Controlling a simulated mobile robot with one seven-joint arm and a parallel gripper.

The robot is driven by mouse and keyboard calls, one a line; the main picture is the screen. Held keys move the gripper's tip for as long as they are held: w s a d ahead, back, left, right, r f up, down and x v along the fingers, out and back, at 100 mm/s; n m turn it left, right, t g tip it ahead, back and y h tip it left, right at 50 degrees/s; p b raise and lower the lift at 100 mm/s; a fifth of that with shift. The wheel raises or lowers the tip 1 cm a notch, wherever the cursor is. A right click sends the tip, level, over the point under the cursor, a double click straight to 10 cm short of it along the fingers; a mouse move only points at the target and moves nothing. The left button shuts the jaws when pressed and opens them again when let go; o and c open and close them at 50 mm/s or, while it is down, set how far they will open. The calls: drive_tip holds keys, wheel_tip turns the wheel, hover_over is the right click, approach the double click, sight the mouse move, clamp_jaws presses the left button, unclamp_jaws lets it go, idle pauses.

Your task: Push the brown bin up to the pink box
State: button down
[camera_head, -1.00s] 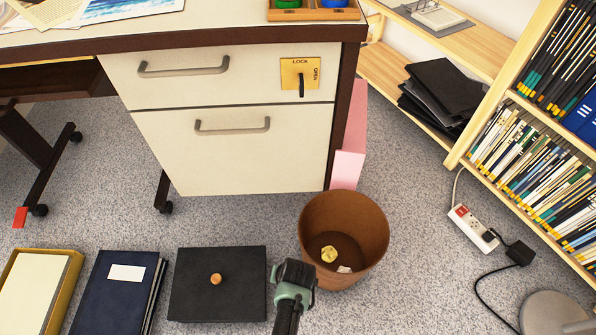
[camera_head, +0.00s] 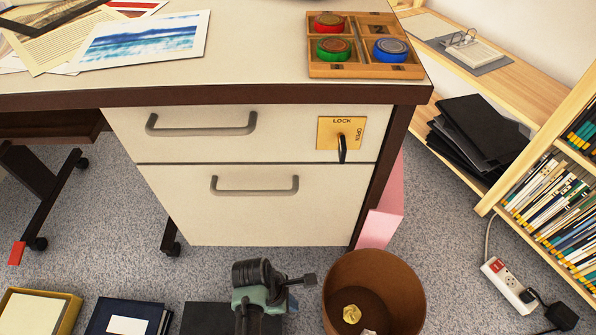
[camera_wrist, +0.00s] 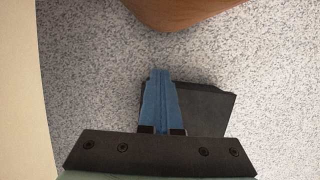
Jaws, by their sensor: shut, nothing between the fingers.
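The brown bin (camera_head: 385,268) stands on the carpet at the lower right of the head view, with crumpled paper inside. Its lower part is cut off by the frame edge. The pink box (camera_head: 382,222) stands behind it, against the desk's right side and partly hidden by the desk. From this angle I cannot tell whether bin and box touch. My gripper (camera_head: 307,280) is left of the bin, apart from it. In the wrist view its blue fingers (camera_wrist: 160,73) are shut and empty, with the bin's brown side (camera_wrist: 185,12) ahead of them.
A black box (camera_head: 200,318) lies left of the bin, partly hidden by my arm; it also shows in the wrist view (camera_wrist: 208,105). The white desk drawers (camera_head: 265,215) stand behind. A power strip (camera_head: 503,280) lies right of the bin, with carpet between.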

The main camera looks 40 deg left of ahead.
drive_tip(key=w+d+f+b, duration=0.4)
drive_tip(key=f+b, duration=0.3)
drive_tip(key=b, duration=0.1)
drive_tip(key=shift+w+d+f, duration=0.2)
drive_tip(key=shift+d+f, duration=0.1)
drive_tip(key=shift+f, duration=0.05)
drive_tip(key=shift+w+d+r+p, duration=0.1)
drive_tip(key=shift+w+d+p, duration=0.65)
drive_tip(key=shift+d+p, duration=0.1)
drive_tip(key=shift+w+d, duration=0.1)
